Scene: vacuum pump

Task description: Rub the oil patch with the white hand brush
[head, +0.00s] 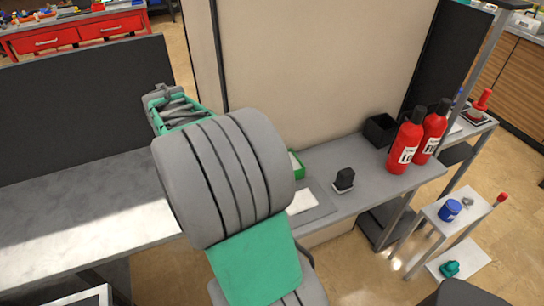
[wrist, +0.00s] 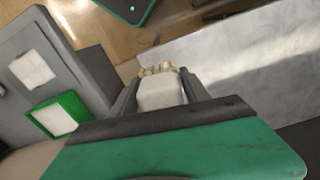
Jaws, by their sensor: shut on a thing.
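In the wrist view, the white hand brush (wrist: 160,94) is between the two dark fingers of my gripper (wrist: 159,92). The gripper is shut on its pale body, and a row of tan bristles shows at its far end. The brush appears to be over or near the edge of the pale bench, apart from the grey one; I cannot tell its height. In the head view my arm covers the middle of the scene, and I cannot make out the brush there. I cannot make out the oil patch in either view.
A pale bench top (head: 90,215) lies left, largely clear. On the right bench stand a green-rimmed tray (head: 299,166), a grey plate (head: 322,207) with a white pad, a black block (head: 344,179) and red extinguishers (head: 405,145). A low shelf holds a blue can (head: 449,210).

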